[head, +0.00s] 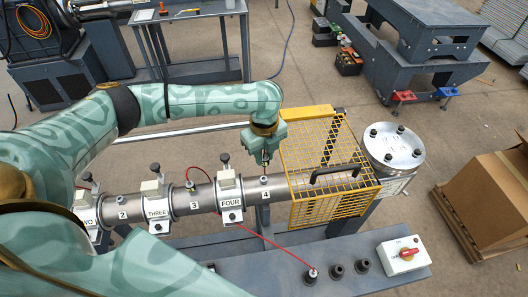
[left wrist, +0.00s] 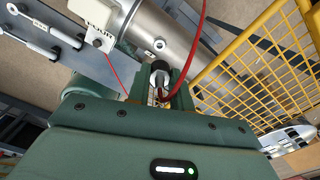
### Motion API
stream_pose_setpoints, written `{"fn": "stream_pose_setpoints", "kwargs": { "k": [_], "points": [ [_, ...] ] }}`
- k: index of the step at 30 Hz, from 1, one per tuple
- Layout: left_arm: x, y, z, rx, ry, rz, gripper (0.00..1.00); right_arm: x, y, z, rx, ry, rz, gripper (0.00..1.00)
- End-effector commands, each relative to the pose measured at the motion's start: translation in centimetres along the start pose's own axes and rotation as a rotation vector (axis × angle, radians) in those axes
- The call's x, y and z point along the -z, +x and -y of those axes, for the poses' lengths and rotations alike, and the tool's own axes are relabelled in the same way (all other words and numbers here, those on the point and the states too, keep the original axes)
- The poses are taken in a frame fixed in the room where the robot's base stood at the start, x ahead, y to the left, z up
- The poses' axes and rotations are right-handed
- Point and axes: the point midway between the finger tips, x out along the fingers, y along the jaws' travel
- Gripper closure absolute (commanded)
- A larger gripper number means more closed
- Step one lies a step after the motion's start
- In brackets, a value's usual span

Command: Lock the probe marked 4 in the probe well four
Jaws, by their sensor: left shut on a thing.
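My left gripper (head: 264,162) points down at the barrel, right above the place labelled 4 (head: 265,181). It is shut on a slim probe with a silvery part (left wrist: 160,76), which shows between the fingers in the left wrist view. A red cable (left wrist: 197,45) loops up beside the fingers there. I cannot tell whether the probe is seated in the well. The marking on the probe is hidden. My right gripper is not in view.
The FOUR clamp (head: 229,195) is left of the well, and a yellow mesh guard (head: 322,170) stands close on its right. A red cable (head: 285,250) runs to a socket (head: 312,273) on the bench. A red-knobbed switch box (head: 404,255) sits at the bench's right.

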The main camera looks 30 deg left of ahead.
Motion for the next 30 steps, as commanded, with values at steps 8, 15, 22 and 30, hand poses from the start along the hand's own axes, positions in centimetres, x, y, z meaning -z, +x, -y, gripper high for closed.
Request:
{"fn": "stream_pose_setpoints", "kwargs": {
  "k": [8,15,22,30],
  "points": [
    [-0.1,0.2,0.0,-0.001,0.042,0.002,1.00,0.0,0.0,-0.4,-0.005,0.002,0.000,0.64],
    [-0.2,0.1,0.0,0.000,0.041,0.002,1.00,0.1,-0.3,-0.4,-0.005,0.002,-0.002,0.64],
    [-0.3,0.9,0.0,0.000,0.041,0.003,1.00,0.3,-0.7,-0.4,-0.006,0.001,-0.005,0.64],
    [-0.2,4.1,0.0,-0.001,0.041,0.002,1.00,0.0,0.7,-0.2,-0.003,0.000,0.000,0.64]
  ]
}}
